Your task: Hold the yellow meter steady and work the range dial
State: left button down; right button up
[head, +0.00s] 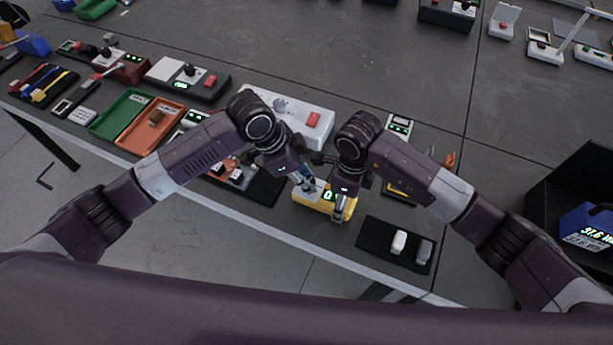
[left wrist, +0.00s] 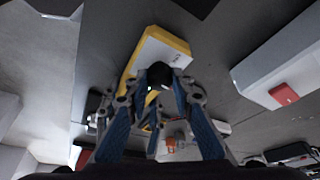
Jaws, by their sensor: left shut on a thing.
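The yellow meter (head: 315,202) lies on the grey bench between my two arms, with a lit green display near its right end. In the left wrist view the meter (left wrist: 129,73) shows a yellow side and a pale face. The black range dial (left wrist: 159,75) stands out from it. My left gripper (left wrist: 158,92) has its blue fingers on either side of the dial, shut on it. In the head view my left gripper (head: 308,187) covers the dial. My right gripper (head: 341,208) is at the meter's right end; its finger gap is unclear.
A white box with a red button (head: 313,119) stands behind the meter. A black tray (head: 374,250) with two small blocks lies to the right. Green (head: 120,112) and orange (head: 137,137) trays lie left. Open bench stretches behind.

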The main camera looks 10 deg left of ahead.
pick_arm(q)
jog(key=n+t, duration=0.1)
jog(key=n, duration=0.2)
jog(key=n+t+y, duration=0.1)
jog(key=n, duration=0.3)
jog(key=shift+s+d, duration=0.2)
jog(key=shift+n+t+y, duration=0.3)
jog(key=shift+n+y, duration=0.25)
jog(key=shift+n, duration=0.8)
jog(key=shift+n+t+y, duration=0.3)
jog(key=shift+n+y, duration=0.25)
jog(key=shift+n, duration=0.8)
jog(key=c, duration=1.7)
grip_release()
jog(key=shift+o, duration=0.2)
jog(key=shift+r, duration=0.1)
jog(key=d+v, duration=0.1)
jog(key=v, duration=1)
jog(key=shift+s+a+r, duration=0.2)
jog(key=shift+a+r, duration=0.15)
jog(key=shift+a, duration=0.15)
